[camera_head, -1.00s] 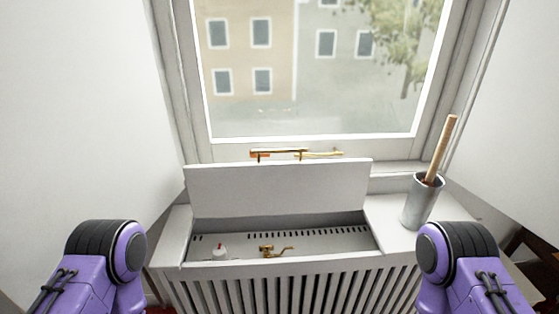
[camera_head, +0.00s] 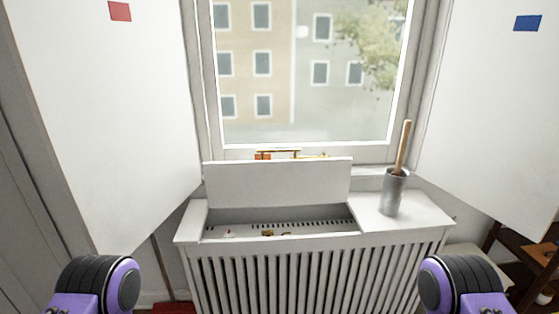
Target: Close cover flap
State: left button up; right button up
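The white cover flap (camera_head: 278,183) stands raised, nearly upright, at the back of an opening in the top of the white slatted radiator cover (camera_head: 400,232). Below it the compartment is open, showing a dark slotted strip, a brass valve (camera_head: 270,233) and a small white and red knob (camera_head: 229,233). My purple and black arms show at the lower left and lower right corners, well short of the flap. Neither gripper is in view.
A grey metal cup (camera_head: 393,194) holding a wooden-handled tool (camera_head: 402,148) stands on the cover's right side. A window (camera_head: 308,75) with a brass and orange item (camera_head: 276,154) at its sill is behind the flap. White panels flank both sides; a dark wooden chair (camera_head: 515,265) is at lower right.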

aim_at(262, 183)
jog(key=u, duration=0.15)
jog(key=k, duration=0.35)
jog(key=z, duration=1.1)
jog(key=i, duration=1.6)
jog(key=u, duration=0.75)
